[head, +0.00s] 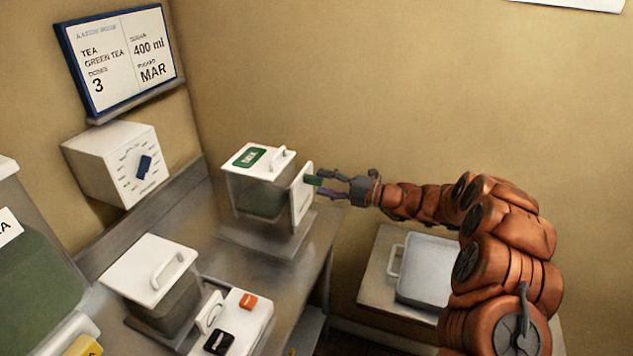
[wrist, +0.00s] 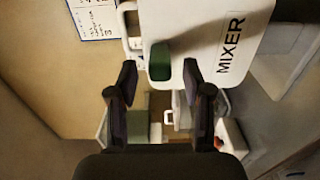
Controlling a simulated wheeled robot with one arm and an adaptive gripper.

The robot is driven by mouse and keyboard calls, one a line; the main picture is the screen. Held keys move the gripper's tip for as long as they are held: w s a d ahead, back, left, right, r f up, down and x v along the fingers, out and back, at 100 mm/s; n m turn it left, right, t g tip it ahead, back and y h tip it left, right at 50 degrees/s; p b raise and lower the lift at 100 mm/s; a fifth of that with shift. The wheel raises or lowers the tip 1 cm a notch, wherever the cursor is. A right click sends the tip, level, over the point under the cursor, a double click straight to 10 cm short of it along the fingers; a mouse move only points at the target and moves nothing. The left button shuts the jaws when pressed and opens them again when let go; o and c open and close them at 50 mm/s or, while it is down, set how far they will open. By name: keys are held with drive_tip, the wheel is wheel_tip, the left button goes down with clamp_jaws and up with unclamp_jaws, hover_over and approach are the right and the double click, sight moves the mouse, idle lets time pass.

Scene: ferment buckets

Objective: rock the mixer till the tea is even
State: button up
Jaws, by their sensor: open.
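The mixer (head: 259,194) is a clear tub with a white lid and a green label, on a grey stand. Green tea (head: 262,207) shows inside; I cannot tell if it is even. On its right side is a white panel (head: 302,197), which reads MIXER in the wrist view (wrist: 205,40). A green tab (head: 313,180) sticks out from this panel; it also shows in the wrist view (wrist: 160,62). My gripper (head: 323,184) is open and empty at the tab. In the wrist view its fingertips (wrist: 160,80) straddle the tab's near end. Contact is not clear.
A second lidded tub (head: 155,270) stands at the front left beside a white box with an orange button (head: 248,301) and a black one. A larger green-filled container (head: 35,270) is at the left edge. A tray (head: 428,268) lies right. A wall sign (head: 120,60) reads green tea.

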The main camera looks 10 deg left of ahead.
drive_tip(key=v, duration=0.9)
idle(0.4)
drive_tip(key=s+a+r+n+g+h, duration=0.2)
drive_tip(key=s+r+n+g+h, duration=0.15)
drive_tip(key=s+n, duration=0.85)
drive_tip(key=s+a+r+n+g+h, duration=0.1)
drive_tip(key=s+r+n+g+h, duration=0.25)
drive_tip(key=s+n, duration=0.85)
drive_tip(key=s+d+f+n+h+b, duration=0.1)
drive_tip(key=s+d+f+n+h, duration=0.2)
drive_tip(key=s+d, duration=0.7)
drive_tip(key=s+d+f+n+t+h+b, duration=0.1)
drive_tip(key=s+d+f+n+h, duration=0.2)
drive_tip(key=s+d+n+h, duration=0.4)
drive_tip(key=s+d+n, duration=0.4)
drive_tip(key=s, duration=0.4)
drive_tip(key=shift+h, duration=0.3)
drive_tip(key=shift+d, duration=0.1)
